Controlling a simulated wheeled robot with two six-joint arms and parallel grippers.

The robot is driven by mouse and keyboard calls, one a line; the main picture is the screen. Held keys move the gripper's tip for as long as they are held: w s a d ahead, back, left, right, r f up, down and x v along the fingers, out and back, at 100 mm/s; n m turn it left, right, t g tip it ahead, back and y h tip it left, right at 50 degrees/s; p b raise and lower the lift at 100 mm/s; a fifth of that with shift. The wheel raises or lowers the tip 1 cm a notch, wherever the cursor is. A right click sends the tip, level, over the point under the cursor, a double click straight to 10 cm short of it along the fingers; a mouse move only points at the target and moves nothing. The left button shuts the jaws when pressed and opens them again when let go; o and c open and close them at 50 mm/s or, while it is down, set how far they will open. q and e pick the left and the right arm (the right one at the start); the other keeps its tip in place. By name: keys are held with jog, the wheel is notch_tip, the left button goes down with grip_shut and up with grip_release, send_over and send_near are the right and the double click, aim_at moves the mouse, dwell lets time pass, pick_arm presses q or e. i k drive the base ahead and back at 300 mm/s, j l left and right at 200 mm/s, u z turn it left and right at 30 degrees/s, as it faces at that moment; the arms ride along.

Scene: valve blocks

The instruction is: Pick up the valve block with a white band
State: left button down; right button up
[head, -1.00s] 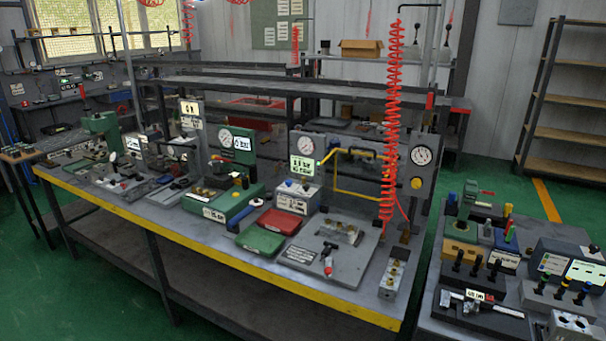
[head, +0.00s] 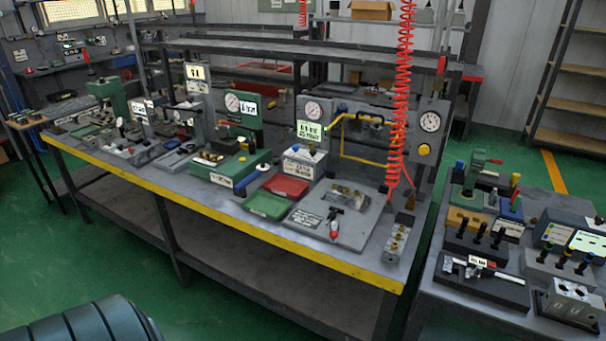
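Valve blocks with several black knobs stand on the right table. One grey block (head: 548,271) has knobs with coloured parts. Another dark block (head: 470,246) has plain black knobs. A silver block with round holes (head: 573,303) sits at the table's front right. A small grey block with brass fittings (head: 397,244) stands at the right end of the long bench. I cannot make out a white band on any of them at this size. Neither of my grippers is in view.
The long bench (head: 270,231) with a yellow front edge carries gauges, trays and fixtures. A red coiled hose (head: 403,90) hangs over its right end. A narrow gap separates it from the right table (head: 447,304). Green floor (head: 220,310) is open in front.

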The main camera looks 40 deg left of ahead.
aim_at(346, 196)
jog(key=i+l+u, duration=0.15)
jog(key=i+l, duration=0.3)
jog(key=i, duration=0.2)
jog(key=i+l+u, duration=0.15)
jog(key=i+l, duration=0.4)
jog(key=i, duration=0.1)
